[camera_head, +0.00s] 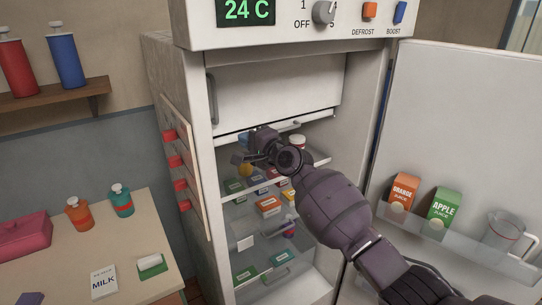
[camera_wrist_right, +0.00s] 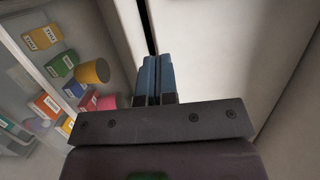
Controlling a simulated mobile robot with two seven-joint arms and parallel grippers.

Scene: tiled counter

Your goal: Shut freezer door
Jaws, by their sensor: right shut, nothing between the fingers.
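The freezer door (camera_head: 275,88) is a white flap at the top inside the fridge. It hangs nearly upright, with a dark line along its lower edge; I cannot tell whether it is fully shut. My right gripper (camera_head: 247,157) is just below the left part of that edge. In the right wrist view, the right gripper's blue-padded fingers (camera_wrist_right: 156,78) are together and empty. They point at a dark gap beside a broad white panel (camera_wrist_right: 225,55), which looks like the freezer door. Contact is unclear. My left gripper is out of view.
The main fridge door (camera_head: 450,110) stands open at the right, with an orange juice carton (camera_head: 403,190), an apple juice carton (camera_head: 443,207) and a pitcher (camera_head: 503,230) on its rack. Shelves below hold several small packages. A table (camera_head: 50,270) with bottles stands left.

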